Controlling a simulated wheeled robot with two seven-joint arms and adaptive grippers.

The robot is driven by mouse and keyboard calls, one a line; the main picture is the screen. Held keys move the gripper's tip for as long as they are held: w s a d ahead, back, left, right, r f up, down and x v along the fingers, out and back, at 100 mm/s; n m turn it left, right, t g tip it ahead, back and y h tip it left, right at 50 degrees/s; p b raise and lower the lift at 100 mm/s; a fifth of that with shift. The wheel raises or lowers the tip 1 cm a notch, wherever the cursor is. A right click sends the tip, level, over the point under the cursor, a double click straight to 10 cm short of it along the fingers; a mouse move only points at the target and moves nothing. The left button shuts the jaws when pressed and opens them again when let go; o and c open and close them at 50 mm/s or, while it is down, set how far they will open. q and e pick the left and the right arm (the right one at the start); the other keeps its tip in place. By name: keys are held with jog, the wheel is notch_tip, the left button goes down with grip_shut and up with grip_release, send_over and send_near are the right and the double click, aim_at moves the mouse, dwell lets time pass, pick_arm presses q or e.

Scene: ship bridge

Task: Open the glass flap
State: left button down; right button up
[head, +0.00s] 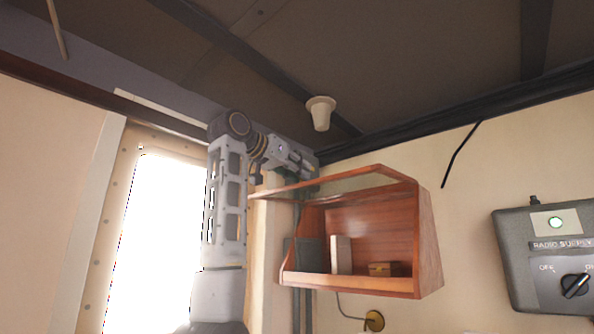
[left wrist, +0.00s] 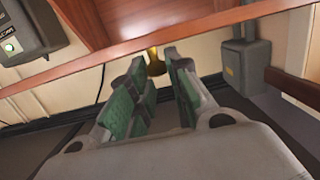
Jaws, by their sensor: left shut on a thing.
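The wooden wall cabinet (head: 428,240) hangs on the wall at the centre right of the head view. Its glass flap (head: 325,184) stands raised, with its wooden front rail out from the cabinet at about top height. The rail also crosses the left wrist view (left wrist: 60,71). My left gripper (head: 306,166) is at this rail. In the left wrist view its green-padded fingers (left wrist: 157,65) are closed around a brass knob (left wrist: 155,63) at the rail's edge. The fingertips partly hide the knob. My right gripper is not in view.
A pale upright block (head: 341,255) and a small wooden box (head: 383,269) sit inside the cabinet. A white lamp (head: 321,113) hangs from the ceiling above the flap. A radio supply box (head: 545,262) is on the wall to the right. A bright doorway (head: 160,245) is at left.

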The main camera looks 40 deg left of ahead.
pick_arm(q)
jog(key=shift+s+r, duration=0.1)
jog(key=shift+r, duration=0.25)
jog(key=c, duration=1.7)
grip_release()
jog(key=shift+c, duration=0.2)
jog(key=o, duration=0.4)
jog(key=shift+w+f, duration=0.15)
jog(key=shift+w, duration=0.15)
jog(key=s, duration=0.4)
jog(key=s+r, duration=0.1)
jog(key=s, duration=0.3)
jog(key=s+a, duration=0.1)
jog(key=s, duration=0.3)
jog(key=shift+r, duration=0.3)
